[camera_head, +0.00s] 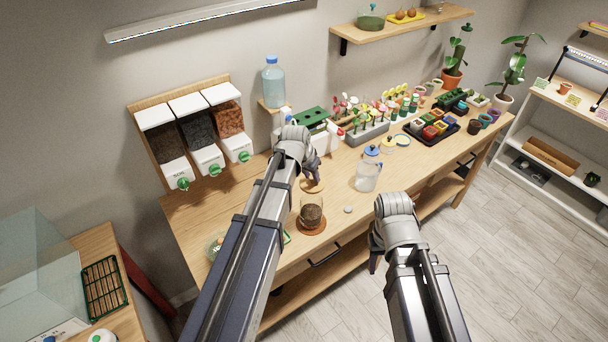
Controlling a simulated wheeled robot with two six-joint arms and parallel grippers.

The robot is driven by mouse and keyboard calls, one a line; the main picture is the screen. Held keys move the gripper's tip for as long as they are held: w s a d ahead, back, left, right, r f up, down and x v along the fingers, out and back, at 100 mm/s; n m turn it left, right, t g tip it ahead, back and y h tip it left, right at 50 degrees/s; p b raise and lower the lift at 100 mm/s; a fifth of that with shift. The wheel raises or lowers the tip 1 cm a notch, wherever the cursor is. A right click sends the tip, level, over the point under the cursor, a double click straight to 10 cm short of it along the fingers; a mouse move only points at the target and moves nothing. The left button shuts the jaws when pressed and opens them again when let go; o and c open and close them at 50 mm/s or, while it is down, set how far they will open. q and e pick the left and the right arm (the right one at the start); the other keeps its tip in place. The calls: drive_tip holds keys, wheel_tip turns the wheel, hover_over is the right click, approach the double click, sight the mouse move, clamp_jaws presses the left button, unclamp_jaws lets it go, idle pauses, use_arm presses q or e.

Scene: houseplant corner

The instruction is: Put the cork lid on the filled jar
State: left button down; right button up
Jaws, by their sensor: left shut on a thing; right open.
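The filled jar (312,214) is clear glass with dark soil in it. It stands upright near the front of the wooden table, on a round brown coaster (311,230). The cork lid (313,187) is a flat tan disc just behind the jar in the picture. My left gripper (314,180) is shut on the lid, pointing down; the lid is apart from the jar's mouth. How high it is above the table is hard to tell. My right gripper (373,266) is open and empty, in front of the table's front edge; its fingers are partly hidden.
A clear jug with a blue lid (368,172) stands right of the jar. A small grey disc (348,209) lies between them. A planter with colourful markers (366,132) and a black tray of pots (432,131) stand further back. Dispensers (198,130) hang on the wall at left.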

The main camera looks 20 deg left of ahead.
sight(310, 187)
use_arm(q)
drive_tip(key=shift+w+a+f, duration=0.1)
drive_tip(key=shift+f, duration=0.1)
wheel_tip(310, 187, down, 6)
drive_tip(key=b, duration=0.6)
drive_tip(key=shift+f+b, duration=0.1)
drive_tip(key=shift+b, duration=0.2)
drive_tip(key=shift+f, duration=0.15)
idle(1.5)
drive_tip(key=shift+c, duration=0.4)
unclamp_jaws()
idle(0.4)
drive_tip(key=shift+r+p, duration=3.45)
drive_tip(key=shift+r, duration=0.15)
drive_tip(key=shift+f, duration=0.1)
drive_tip(key=shift+c, duration=0.4)
